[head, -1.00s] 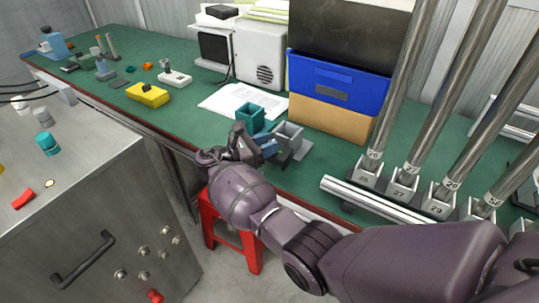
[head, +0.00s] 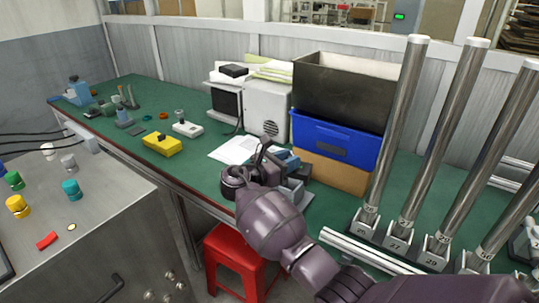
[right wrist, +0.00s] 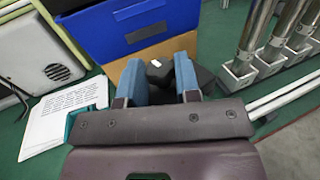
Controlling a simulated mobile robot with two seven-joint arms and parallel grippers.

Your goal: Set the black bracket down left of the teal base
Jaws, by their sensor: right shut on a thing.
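The black bracket (right wrist: 158,76) is between the two blue fingers of my right gripper (right wrist: 153,72) in the right wrist view. The gripper is shut on it, and the fingers hide part of its shape. In the head view my right gripper (head: 286,159) is over the front of the green table, before the blue bin. A sliver of the teal base (right wrist: 72,122) shows beside the gripper's left edge in the right wrist view. I cannot tell how high the bracket is above the table. My left gripper is not in view.
A grey base (head: 296,192) stands at the table's front edge. Behind are a blue bin (head: 335,142) on a cardboard box (head: 330,172), a white paper (head: 228,150) and a speaker box. Steel posts (head: 398,125) rise at right. A yellow block (head: 162,144) lies farther left.

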